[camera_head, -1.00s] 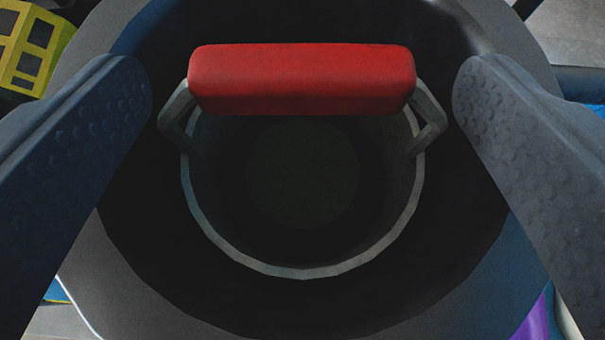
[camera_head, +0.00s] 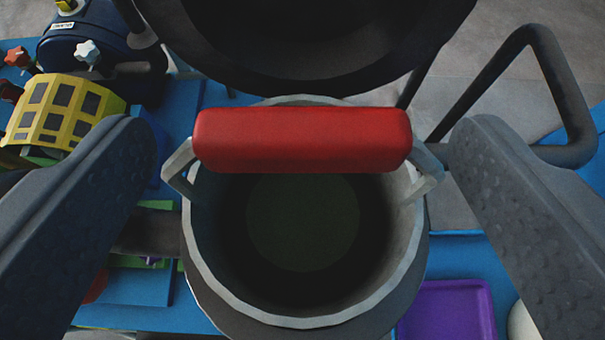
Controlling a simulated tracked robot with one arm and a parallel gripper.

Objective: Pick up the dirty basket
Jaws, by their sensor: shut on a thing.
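The dirty basket (camera_head: 205,270) is a deep round metal pail, seen from above, with a dark inside. Its thick red handle grip (camera_head: 300,140) crosses the opening, with a grey metal bracket at each end. My gripper (camera_head: 303,150) has a finger on each side of the handle and is shut on the basket by this handle. The fingertips look wide apart, and their contact is hard to make out. The basket floor is in shadow, so I cannot tell what is in it. A dark grey rounded surface shows below and around the basket's rim.
A large dark round part (camera_head: 310,85) is close behind the basket. A black tube handle (camera_head: 575,95) stands at right. At left are a yellow windowed piece (camera_head: 70,110) and a dark blue cylinder (camera_head: 85,35) with knobs. A purple tray (camera_head: 450,310) lies at lower right.

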